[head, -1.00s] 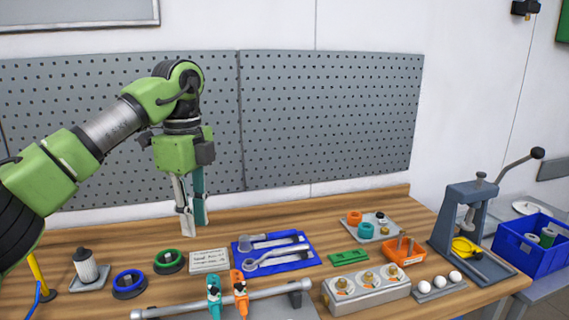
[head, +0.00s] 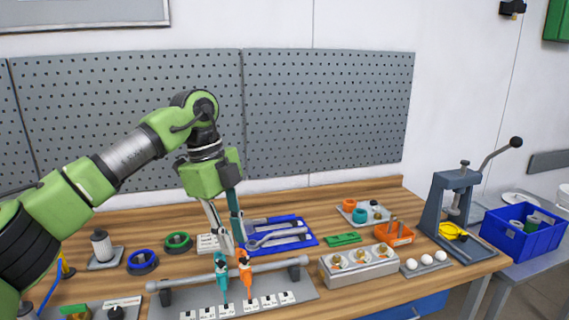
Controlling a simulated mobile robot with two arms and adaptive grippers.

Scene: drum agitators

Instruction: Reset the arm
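My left gripper (head: 232,243) hangs from the green arm that comes in from the left. Its fingers point down, one pale grey and one teal, with a gap between them and nothing seen held. It is above the table's middle, in front of the blue tray and behind the rack bar. The fingers partly hide a white label card (head: 206,243). I cannot tell how high above the table the tips are. My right gripper is not in view.
A rack with a grey bar (head: 190,279) holds a teal tool (head: 221,275) and an orange tool (head: 246,277). A blue tray (head: 312,240) with spanners lies behind. A grey block (head: 382,267) and a lever press (head: 447,205) stand at right. The pegboard (head: 330,110) is behind.

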